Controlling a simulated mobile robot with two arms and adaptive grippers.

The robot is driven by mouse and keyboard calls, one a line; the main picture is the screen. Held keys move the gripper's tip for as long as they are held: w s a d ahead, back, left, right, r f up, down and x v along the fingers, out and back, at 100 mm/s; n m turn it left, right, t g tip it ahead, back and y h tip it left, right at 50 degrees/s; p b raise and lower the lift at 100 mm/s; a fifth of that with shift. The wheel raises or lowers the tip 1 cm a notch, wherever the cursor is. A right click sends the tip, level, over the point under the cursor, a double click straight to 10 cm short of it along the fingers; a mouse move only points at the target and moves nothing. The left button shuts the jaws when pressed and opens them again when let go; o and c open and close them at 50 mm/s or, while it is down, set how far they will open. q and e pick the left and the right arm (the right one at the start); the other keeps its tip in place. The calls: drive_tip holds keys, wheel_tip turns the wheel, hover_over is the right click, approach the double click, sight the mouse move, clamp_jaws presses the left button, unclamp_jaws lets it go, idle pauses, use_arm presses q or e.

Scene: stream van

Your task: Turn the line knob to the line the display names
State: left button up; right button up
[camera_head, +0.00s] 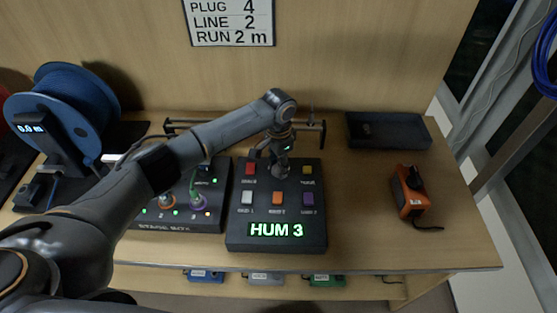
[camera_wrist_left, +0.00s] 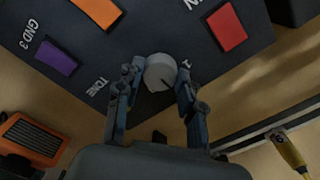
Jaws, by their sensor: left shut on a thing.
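The dark control box (camera_head: 240,237) sits on the bench with a green lit display (camera_head: 276,230) reading HUM 3. My left gripper (camera_head: 279,170) reaches down over the back middle of the box and hides the knob in the head view. In the left wrist view a round pale grey knob (camera_wrist_left: 158,68) with a dark pointer mark stands between the fingers of my left gripper (camera_wrist_left: 157,86), which is shut on it. The mark points towards the lower right of that view. A printed digit beside it is partly hidden. My right gripper is out of view.
A wall sign (camera_head: 230,22) reads PLUG 4, LINE 2, RUN 2 m. The stage box (camera_head: 175,222) stands left of the control box, a blue cable reel (camera_head: 62,105) farther left. An orange device (camera_head: 410,195) and dark tray (camera_head: 388,131) are right. Bench between is clear.

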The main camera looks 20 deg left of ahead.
use_arm(q)
drive_tip(key=m+p, duration=0.1)
drive_tip(key=m, duration=0.4)
drive_tip(key=shift+m, duration=0.4)
drive_tip(key=m, duration=0.3)
drive_tip(key=shift+p, duration=0.35)
drive_tip(key=shift+m, duration=1.9)
drive_tip(key=o, duration=1.2)
drive_tip(key=shift+r, duration=0.15)
wheel_tip(320, 180, up, 12)
drive_tip(key=shift+f, duration=0.1)
